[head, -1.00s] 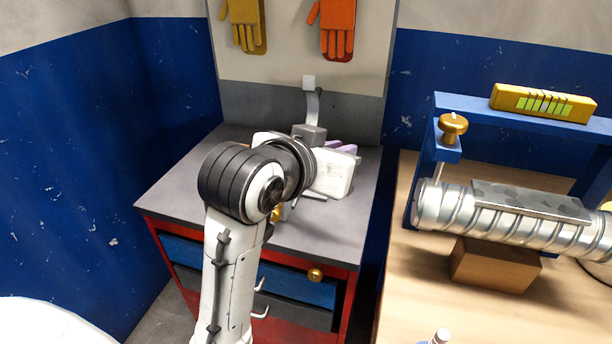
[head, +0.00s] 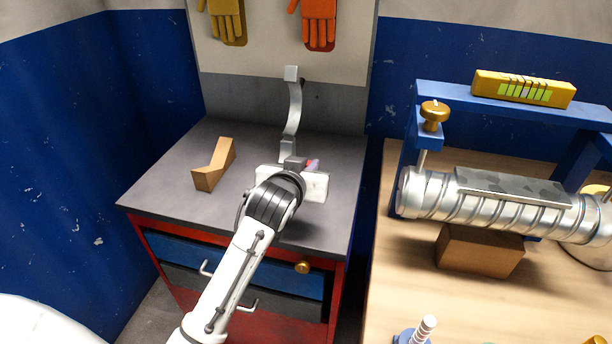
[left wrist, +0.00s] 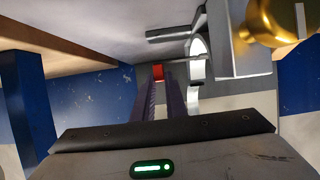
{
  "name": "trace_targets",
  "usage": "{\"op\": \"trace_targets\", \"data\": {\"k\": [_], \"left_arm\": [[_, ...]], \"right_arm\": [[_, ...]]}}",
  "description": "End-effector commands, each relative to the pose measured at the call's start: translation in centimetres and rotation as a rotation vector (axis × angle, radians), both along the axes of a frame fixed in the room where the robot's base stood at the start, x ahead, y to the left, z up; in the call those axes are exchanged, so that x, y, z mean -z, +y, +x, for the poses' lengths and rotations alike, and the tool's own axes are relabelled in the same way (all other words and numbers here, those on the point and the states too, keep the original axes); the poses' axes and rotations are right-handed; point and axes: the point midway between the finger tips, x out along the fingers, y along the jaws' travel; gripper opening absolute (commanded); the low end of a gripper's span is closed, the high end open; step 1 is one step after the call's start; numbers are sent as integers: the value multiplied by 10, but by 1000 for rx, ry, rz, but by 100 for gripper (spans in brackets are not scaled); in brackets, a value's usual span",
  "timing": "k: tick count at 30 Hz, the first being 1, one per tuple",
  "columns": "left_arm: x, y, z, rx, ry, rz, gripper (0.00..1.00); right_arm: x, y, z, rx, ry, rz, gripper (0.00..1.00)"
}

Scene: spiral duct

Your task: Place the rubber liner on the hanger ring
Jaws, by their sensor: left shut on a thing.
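The hanger ring appears to be the pale grey curved strip (head: 294,108) standing at the back of the cabinet top, with a small block at its top. In the left wrist view, a curved pale band (left wrist: 197,62) shows close to the right of my fingers. My left gripper (head: 313,164) is low over the cabinet top, just in front of the strip's lower end. It is shut on a small red piece (left wrist: 158,73), seemingly the rubber liner, between its dark purple fingertips. My wrist mostly hides this piece in the head view. My right gripper is out of view.
A brown angled block (head: 214,166) lies left on the cabinet top (head: 170,190). The workbench at right carries a silver spiral duct (head: 490,205) on a wooden block (head: 480,250), under a blue frame (head: 520,107).

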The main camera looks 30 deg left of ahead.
Motion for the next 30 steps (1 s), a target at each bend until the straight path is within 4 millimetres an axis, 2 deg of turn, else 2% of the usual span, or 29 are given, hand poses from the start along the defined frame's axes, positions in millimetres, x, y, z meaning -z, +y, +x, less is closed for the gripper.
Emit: {"op": "trace_targets", "data": {"k": [2, 6, 17, 18, 21, 30], "left_arm": [[15, 0, -1, 0, 7, 2, 0], [27, 0, -1, 0, 3, 1, 0], [31, 0, 0, 0, 1, 1, 0], [31, 0, 0, 0, 1, 1, 13], [31, 0, 0, 0, 1, 1, 30], [29, 0, 0, 0, 1, 1, 30]], "right_arm": [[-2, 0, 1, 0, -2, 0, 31], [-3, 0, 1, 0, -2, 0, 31], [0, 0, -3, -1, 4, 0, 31], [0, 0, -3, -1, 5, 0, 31], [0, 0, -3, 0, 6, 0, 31], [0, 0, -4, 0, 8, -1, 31]]}}
